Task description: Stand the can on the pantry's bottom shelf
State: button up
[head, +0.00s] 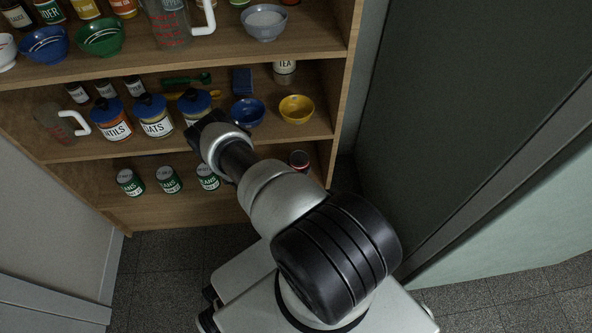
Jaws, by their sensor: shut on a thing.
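My arm reaches up and to the left towards the wooden pantry, and its wrist covers part of the middle and bottom shelves. My gripper's fingers are hidden behind the wrist, and nothing held can be made out. Three green and white bean cans (168,180) stand in a row on the left of the pantry's bottom shelf (155,210). Which can the task means cannot be told.
The middle shelf holds a glass measuring jug (55,124), blue-lidded jars (153,118), a blue bowl (248,112) and a yellow bowl (296,109). The top shelf is crowded. A dark tall panel (465,90) stands at the right. My arm hides the middle of the bottom shelf.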

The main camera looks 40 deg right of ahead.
jog(key=shift+f, duration=0.25)
jog(key=o, duration=1.5)
jog(key=shift+f, duration=0.1)
jog(key=shift+o, duration=0.2)
